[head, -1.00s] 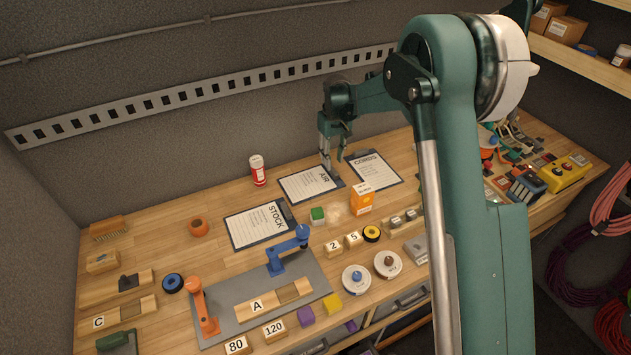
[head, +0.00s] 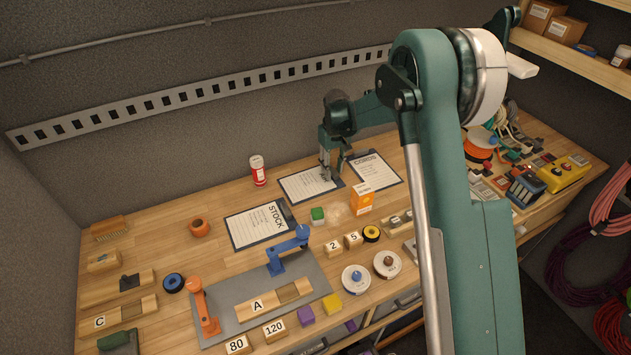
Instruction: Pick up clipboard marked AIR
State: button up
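The clipboard marked AIR (head: 304,186) lies flat on the wooden bench, between the clipboard marked STOCK (head: 260,225) and the clipboard marked CORDS (head: 374,169). My gripper (head: 331,176) points down at the right end of the AIR clipboard, where its clip is. The gripper covers the AIR lettering and much of the clip. The fingers are small and dark here. I cannot tell whether they touch the clipboard or how far apart they are.
The slotted wall rail (head: 215,91) runs behind. Bare bench lies left of the bottle.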

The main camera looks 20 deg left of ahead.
jog(key=shift+c, duration=0.2)
grip_shut()
jog(key=shift+r, duration=0.1)
notch_tip(320, 180, up, 10)
jog(key=shift+b, duration=0.3)
dwell(0.5)
dwell(0.5)
